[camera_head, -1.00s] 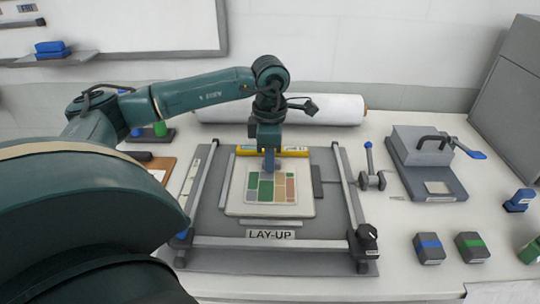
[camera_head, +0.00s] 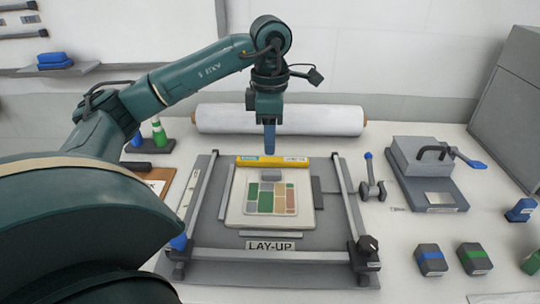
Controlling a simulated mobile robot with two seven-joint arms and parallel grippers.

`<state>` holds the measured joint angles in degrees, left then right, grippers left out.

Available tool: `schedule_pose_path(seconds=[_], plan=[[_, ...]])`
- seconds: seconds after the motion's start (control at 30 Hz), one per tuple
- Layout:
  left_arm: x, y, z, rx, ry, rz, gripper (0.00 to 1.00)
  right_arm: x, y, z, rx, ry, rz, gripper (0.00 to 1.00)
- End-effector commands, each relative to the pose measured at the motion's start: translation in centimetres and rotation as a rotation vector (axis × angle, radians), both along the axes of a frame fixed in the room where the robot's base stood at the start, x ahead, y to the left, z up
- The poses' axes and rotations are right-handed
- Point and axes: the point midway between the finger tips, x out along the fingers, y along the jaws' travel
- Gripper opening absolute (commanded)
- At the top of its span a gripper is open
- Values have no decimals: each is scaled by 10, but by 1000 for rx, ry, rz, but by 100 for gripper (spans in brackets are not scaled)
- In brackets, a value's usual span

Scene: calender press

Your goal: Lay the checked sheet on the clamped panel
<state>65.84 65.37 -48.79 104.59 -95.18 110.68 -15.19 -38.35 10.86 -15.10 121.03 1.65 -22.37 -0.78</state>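The checked sheet (camera_head: 266,199), with green, tan and brown patches, lies flat on the pale panel (camera_head: 235,216). A small grey tab (camera_head: 270,174) shows at the sheet's far edge. The panel lies inside the grey LAY-UP frame (camera_head: 330,255), with metal bars along its sides. My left gripper (camera_head: 269,150) points down above the far side of the panel, near the yellow bar (camera_head: 262,161), apart from the sheet. Its blue fingers overlap in this view, so their opening is hidden; no sheet hangs from them. My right gripper is not in view.
A white roll (camera_head: 280,119) lies behind the frame. A small lever (camera_head: 371,178) and a grey press-like device (camera_head: 428,172) stand to the right.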

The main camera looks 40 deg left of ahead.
Motion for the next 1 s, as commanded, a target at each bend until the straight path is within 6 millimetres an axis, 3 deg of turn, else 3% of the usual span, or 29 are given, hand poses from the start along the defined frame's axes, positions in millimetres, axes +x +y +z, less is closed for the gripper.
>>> schedule_pose_path(seconds=[0.1, 0.3, 1.0], plan=[[0, 0, 21, -1, -2, -1, 39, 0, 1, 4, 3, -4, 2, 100], [0, 0, 35, -1, -1, 0, 39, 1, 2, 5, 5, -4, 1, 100], [0, 0, 35, 0, 1, 0, 39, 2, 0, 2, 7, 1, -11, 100]])
